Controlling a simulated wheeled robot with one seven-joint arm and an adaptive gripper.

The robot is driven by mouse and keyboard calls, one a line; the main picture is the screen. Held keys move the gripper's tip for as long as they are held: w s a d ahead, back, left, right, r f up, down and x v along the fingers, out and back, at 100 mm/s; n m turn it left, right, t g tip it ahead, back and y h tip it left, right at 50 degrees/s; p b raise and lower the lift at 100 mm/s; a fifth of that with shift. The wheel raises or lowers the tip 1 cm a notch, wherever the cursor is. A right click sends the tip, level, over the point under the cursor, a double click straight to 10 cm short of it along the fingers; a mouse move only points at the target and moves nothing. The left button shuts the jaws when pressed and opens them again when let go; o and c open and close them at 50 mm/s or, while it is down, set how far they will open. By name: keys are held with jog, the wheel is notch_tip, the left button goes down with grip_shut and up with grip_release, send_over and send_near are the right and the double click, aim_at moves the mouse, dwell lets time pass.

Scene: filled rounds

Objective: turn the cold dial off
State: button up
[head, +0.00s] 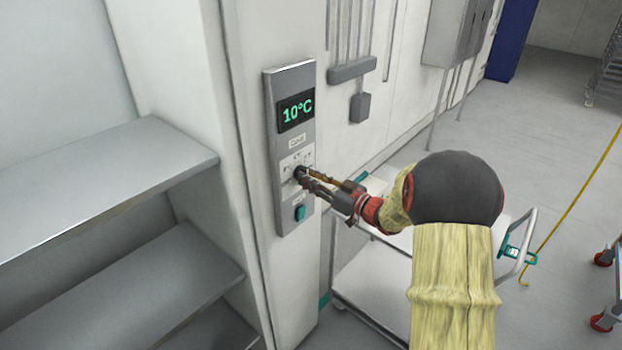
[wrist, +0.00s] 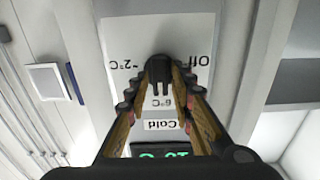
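The cold dial (wrist: 160,68) is a small black knob on a pale label plate, seen upside down in the wrist view. "Off" is printed to its right there, "-2°C" to its left and "6°C" below. In the head view the dial (head: 301,172) sits on the grey control panel (head: 283,222), mostly hidden by my fingertips. My gripper (wrist: 162,72) has its two fingers converging on the dial, one on each side, and looks shut on it. It reaches in from the right in the head view (head: 305,177). Which mark the dial points at is unclear.
A green display (head: 296,112) above the dial reads 10°C. A green rocker switch (head: 300,213) is just below it. Steel shelves (head: 110,185) stand left of the panel. A cart (head: 375,285) stands under my arm.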

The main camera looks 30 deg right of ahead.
grip_shut()
jog(key=shift+f+n+b, duration=0.1)
jog(key=shift+n+b, duration=0.3)
jog(key=shift+b, duration=0.05)
jog(key=n+b, duration=1.9)
jog(key=b, duration=0.2)
jog(key=shift+a+f, duration=0.1)
jog(key=shift+f, duration=0.05)
jog(key=shift+b, duration=0.3)
jog(key=shift+o, duration=1.6)
grip_release()
